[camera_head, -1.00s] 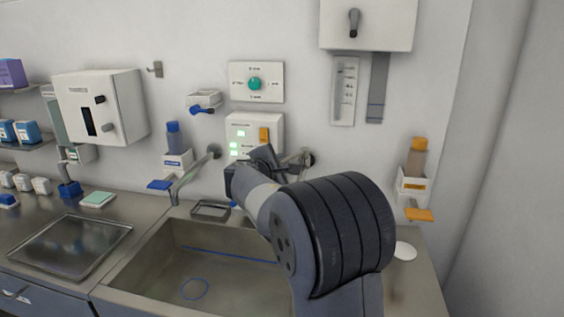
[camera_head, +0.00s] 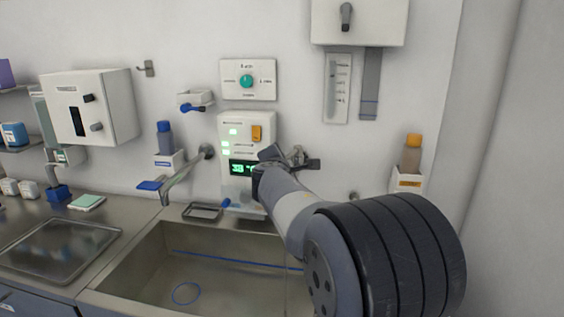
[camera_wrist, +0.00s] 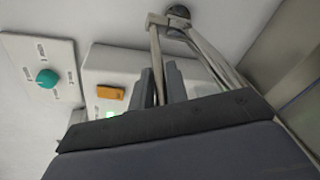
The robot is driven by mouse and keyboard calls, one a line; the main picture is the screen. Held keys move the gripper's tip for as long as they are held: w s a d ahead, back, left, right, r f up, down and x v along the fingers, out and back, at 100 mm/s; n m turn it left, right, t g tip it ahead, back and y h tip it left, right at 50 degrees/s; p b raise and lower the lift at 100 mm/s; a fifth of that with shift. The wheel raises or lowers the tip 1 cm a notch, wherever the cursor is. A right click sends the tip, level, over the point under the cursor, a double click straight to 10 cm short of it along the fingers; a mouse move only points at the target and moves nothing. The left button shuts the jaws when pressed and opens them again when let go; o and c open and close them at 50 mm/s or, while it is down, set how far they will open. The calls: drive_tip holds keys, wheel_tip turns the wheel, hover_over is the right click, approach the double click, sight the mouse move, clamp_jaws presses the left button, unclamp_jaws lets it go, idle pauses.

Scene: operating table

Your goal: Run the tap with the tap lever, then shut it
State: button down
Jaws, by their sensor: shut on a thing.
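The tap lever (camera_wrist: 157,62) is a metal bar running down from a dark round wall mount in the wrist view. My gripper (camera_wrist: 159,85) has one finger on each side of this bar and is shut on it. A second metal bar (camera_wrist: 213,55) runs from the same mount to the right of the fingers. In the head view my gripper (camera_head: 268,165) is at the wall, right of the lit display, and my arm hides much of the lever. A metal spout (camera_head: 185,175) reaches from the wall over the sink's left side. I see no water at it.
The steel sink (camera_head: 140,257) lies below, its right part hidden by my arm. A control box (camera_head: 238,127) with an orange switch and green display is close left of my gripper. A bottle (camera_head: 411,155) on a wall holder stands to the right.

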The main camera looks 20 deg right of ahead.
drive_tip(key=c, duration=1.8)
unclamp_jaws()
drive_tip(key=shift+r, duration=0.4)
drive_tip(key=shift+c, duration=0.2)
drive_tip(key=o, duration=0.3)
drive_tip(key=shift+s+d, duration=0.2)
drive_tip(key=shift+o, duration=0.3)
drive_tip(key=shift+w+f, duration=0.1)
drive_tip(key=shift+f, duration=0.1)
drive_tip(key=shift+a, duration=0.1)
drive_tip(key=shift+s+a, duration=0.2)
drive_tip(key=shift+s, duration=0.1)
drive_tip(key=v, duration=0.9)
drive_tip(key=shift+r+b, duration=0.3)
drive_tip(key=shift+b, duration=0.05)
drive_tip(key=shift+s+d, duration=0.15)
